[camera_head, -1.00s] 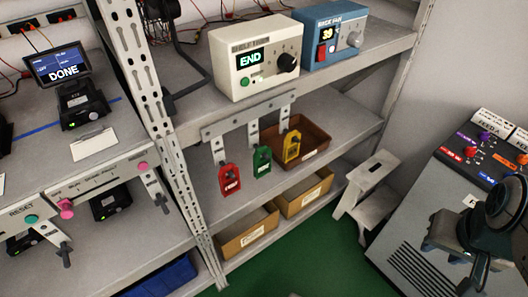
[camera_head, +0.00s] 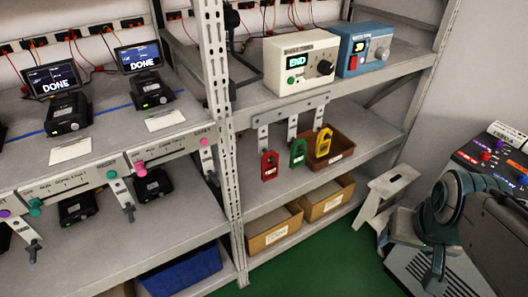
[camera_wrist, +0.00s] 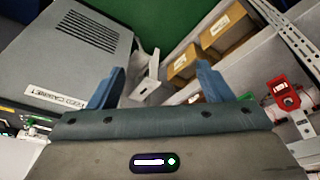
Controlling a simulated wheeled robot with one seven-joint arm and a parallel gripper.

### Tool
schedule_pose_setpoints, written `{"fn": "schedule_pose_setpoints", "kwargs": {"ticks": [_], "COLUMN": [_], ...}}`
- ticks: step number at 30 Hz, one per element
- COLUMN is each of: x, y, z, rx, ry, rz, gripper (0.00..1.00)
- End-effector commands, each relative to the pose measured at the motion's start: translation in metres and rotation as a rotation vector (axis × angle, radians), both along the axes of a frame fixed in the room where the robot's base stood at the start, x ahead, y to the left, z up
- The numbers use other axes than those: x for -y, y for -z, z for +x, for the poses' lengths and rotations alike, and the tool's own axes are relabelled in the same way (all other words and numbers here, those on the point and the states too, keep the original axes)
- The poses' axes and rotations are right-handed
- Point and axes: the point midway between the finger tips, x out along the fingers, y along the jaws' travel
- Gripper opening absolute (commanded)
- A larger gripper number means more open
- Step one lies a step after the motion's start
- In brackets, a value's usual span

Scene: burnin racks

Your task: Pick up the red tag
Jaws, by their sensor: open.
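The red tag (camera_head: 269,166) hangs from the leftmost hook of a grey rail (camera_head: 290,109) on the middle rack, in the head view. A green tag (camera_head: 298,153) and a yellow tag (camera_head: 323,142) hang to its right. In the wrist view the red tag (camera_wrist: 284,97) shows at the right edge, outside my jaws. My gripper (camera_wrist: 158,84) has its two blue-grey fingers spread apart with nothing between them. In the head view my arm is at the lower right, well away from the tags; the fingertips are hard to make out there.
A brown bin (camera_head: 347,149) sits on the shelf beside the tags, with cardboard boxes (camera_head: 272,233) below. A step stool (camera_head: 386,187) stands between the rack and a grey cabinet (camera_wrist: 78,55). A rack upright (camera_head: 219,120) stands left of the tags. Green floor is open in front.

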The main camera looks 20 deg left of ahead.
Motion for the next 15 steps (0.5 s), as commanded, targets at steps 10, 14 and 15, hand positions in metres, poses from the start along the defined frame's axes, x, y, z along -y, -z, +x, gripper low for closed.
{"fn": "schedule_pose_setpoints", "kwargs": {"ticks": [10, 14, 15], "x": [-0.034, -0.081, -0.098], "y": [0.046, 0.061, 0.066], "z": [0.13, 0.169, 0.178], "rx": [0.397, 0.558, 0.601], "ry": [-0.206, -0.353, -0.402], "rz": [-0.059, -0.005, 0.023], "gripper": [0.73, 0.73, 0.73]}}
